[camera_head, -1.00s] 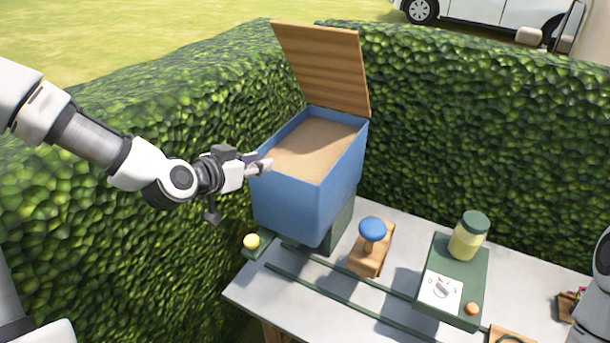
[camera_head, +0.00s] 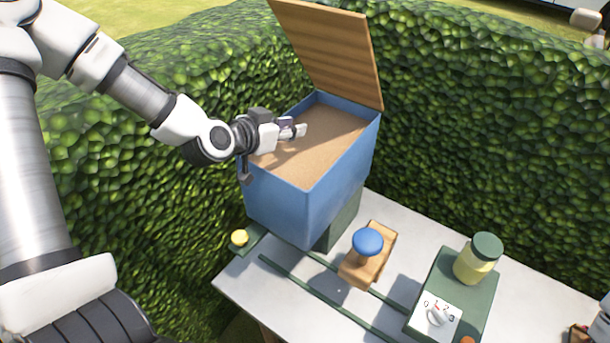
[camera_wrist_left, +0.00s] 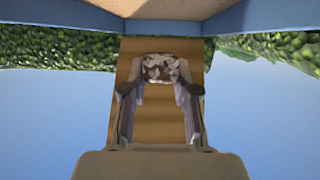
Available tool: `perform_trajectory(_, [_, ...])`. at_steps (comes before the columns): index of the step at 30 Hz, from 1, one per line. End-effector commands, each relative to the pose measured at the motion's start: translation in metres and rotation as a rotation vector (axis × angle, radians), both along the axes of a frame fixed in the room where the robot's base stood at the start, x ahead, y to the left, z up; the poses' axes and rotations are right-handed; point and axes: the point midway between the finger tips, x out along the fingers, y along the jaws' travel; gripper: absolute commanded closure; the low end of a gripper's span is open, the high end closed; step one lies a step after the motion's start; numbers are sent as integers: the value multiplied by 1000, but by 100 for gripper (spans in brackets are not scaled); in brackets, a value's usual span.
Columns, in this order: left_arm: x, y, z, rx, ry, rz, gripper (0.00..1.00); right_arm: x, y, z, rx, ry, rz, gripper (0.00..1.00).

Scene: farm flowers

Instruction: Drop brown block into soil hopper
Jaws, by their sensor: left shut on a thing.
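The blue soil hopper (camera_head: 290,205) stands at the table's back left, filled with sandy brown soil (camera_head: 325,135). Its wooden lid (camera_head: 330,50) is open and leans back. My left gripper (camera_head: 299,131) reaches in from the left over the hopper's left rim, with its fingertips above the soil. It is shut on a mottled brown and whitish block (camera_wrist_left: 160,68), seen between the fingertips in the left wrist view. In the head view the block cannot be made out clearly.
A blue-knobbed wooden piece (camera_head: 367,243) stands on the grey table (camera_head: 395,215). A green box with a dial (camera_head: 436,314) and a green-lidded jar (camera_head: 478,258) are at right. A yellow knob (camera_head: 239,237) is below the hopper. A hedge (camera_head: 460,110) encloses the table.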

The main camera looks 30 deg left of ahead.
Motion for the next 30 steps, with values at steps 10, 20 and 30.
perform_trajectory(10, [0,0,-23,0,-1,0,94,1,0,0,0,-1,0,60])
perform_trajectory(20, [0,0,-23,0,-1,0,41,1,0,0,0,-1,0,60])
perform_trajectory(30, [1,0,-5,0,-5,1,41,1,0,0,0,-1,0,60])
